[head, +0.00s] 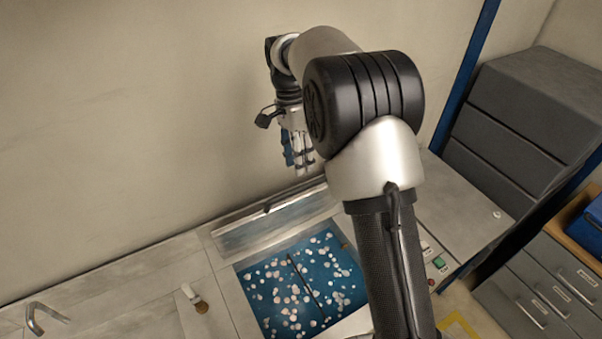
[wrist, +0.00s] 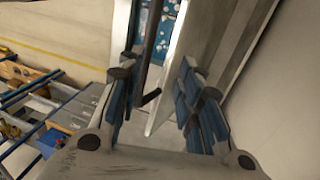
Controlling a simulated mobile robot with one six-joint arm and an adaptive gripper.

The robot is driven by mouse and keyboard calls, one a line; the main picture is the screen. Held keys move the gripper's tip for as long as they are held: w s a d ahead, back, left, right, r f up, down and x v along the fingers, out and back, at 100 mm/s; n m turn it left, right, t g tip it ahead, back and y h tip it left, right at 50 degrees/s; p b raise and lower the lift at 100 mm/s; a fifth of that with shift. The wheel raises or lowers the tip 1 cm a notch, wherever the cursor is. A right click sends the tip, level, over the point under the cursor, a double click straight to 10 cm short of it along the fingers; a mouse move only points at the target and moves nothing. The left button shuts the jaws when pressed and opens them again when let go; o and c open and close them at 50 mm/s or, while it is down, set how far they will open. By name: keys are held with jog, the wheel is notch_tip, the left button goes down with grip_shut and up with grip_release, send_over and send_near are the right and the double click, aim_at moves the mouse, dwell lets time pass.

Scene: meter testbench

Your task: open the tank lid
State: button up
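The tank (head: 243,291) is set in the grey bench, its blue inside dotted with many pale round pieces. Its opening is uncovered in the head view. The lid (head: 280,228) is a metal-edged panel tilted up along the tank's wall side, with a dark handle (head: 267,207) at its upper edge. My gripper (head: 302,165) points down above the lid, near the wall. In the wrist view the fingers of my gripper (wrist: 160,80) are wide apart. The pale lid edge (wrist: 172,70) and the dark handle bar (wrist: 151,45) show between them; I cannot tell whether they touch.
The wall (head: 120,110) stands close behind my gripper. A bent metal tap (head: 40,315) is at the lower left. A green button (head: 439,263) sits on the bench right of the tank. Grey drawers (head: 540,290) and a dark cabinet (head: 530,110) are at the right.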

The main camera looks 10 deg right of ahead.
jog(key=s+v, duration=0.1)
jog(key=v, duration=0.5)
jog(key=shift+d+r, duration=0.25)
jog(key=shift+d, duration=0.05)
jog(key=shift+w, duration=0.1)
